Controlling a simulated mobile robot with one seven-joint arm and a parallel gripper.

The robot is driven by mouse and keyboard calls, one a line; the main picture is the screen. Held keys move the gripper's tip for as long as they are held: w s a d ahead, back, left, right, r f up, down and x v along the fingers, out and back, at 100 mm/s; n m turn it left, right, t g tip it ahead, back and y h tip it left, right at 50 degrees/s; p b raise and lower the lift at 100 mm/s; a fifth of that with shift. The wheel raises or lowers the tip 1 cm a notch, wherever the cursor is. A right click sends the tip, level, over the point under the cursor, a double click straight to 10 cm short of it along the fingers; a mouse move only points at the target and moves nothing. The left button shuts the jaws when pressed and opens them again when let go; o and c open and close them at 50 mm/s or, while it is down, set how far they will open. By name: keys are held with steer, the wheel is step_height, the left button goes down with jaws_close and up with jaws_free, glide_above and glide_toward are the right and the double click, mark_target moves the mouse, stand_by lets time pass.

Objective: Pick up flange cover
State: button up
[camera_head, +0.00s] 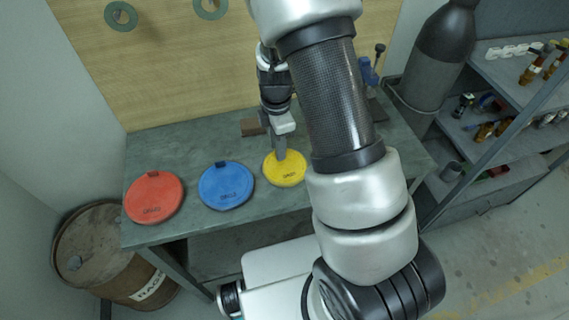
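Three round flange covers lie flat on the grey workbench (190,243): a red cover (154,198) at the left, a blue cover (227,186) in the middle and a yellow cover (286,172) to its right. Each has dark lettering too small to read and a small tab at its back edge. My gripper (280,154) points down over the back part of the yellow cover, at or just above its tab. Its fingers overlap the tab from this angle. I cannot tell whether they touch or grip it. My arm hides the bench right of the yellow cover.
A brown block (252,127) lies behind the covers near the wooden panel (170,70), which carries green rings. A blue valve-like part (369,75) stands at the back right. A grey cylinder (440,60) and loaded shelves (515,110) stand right. A rusty barrel (105,255) stands left.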

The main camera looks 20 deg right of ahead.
jaws_close()
steer(key=shift+r, duration=0.15)
